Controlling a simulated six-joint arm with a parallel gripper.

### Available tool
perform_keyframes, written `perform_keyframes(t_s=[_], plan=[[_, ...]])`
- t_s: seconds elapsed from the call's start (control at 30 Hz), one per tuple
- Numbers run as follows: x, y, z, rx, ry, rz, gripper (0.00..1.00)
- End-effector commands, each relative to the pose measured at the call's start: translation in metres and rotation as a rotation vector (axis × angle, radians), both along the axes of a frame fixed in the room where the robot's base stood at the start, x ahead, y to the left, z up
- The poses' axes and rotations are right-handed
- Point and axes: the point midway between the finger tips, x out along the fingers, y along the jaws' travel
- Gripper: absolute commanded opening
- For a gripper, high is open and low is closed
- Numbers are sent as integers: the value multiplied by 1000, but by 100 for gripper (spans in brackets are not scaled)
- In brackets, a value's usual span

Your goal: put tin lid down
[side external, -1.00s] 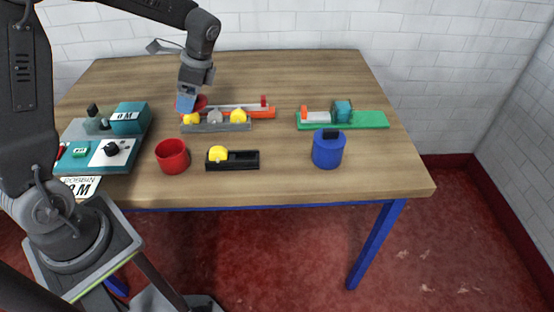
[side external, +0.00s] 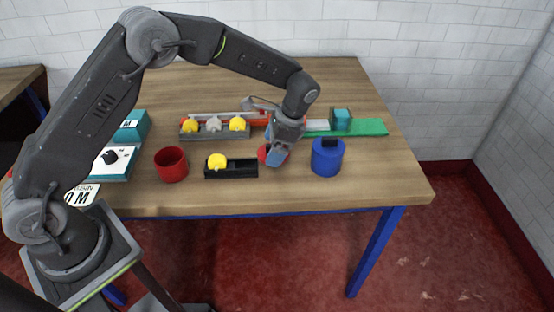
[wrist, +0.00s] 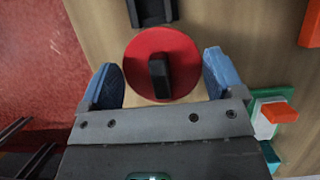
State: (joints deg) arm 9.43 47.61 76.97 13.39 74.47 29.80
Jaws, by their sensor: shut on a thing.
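The red tin lid (side external: 263,153) is round with a black bar knob, and my gripper (side external: 275,158) partly hides it in the side view. In the wrist view the lid (wrist: 137,62) lies between the two blue fingertips of my gripper (wrist: 163,80), which is shut on it. The lid is low over the table, between the black holder and the blue tin; I cannot tell whether it touches the wood. The open red tin (side external: 171,164) stands upright at the front left.
The black holder (side external: 240,169) with a yellow bobbin is left of my gripper. The blue tin (side external: 327,160) with a black knob is close on the right. Behind are a grey rack (side external: 213,133) with bobbins and a green board (side external: 370,127). The table's front right (side external: 385,185) is clear.

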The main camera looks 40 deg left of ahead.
Motion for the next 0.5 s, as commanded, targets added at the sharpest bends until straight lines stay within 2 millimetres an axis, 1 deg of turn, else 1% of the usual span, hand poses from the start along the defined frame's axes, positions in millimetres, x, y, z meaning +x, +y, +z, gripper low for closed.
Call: perform_keyframes(t_s=[0.03,0.1,0.23,0.4,0.5], plan=[[2,-5,-3,0,0,-1,65],[3,-8,-5,0,0,-1,65],[3,-9,-13,0,1,0,65],[3,-9,-37,0,3,1,65],[3,-9,-46,0,0,1,65]])
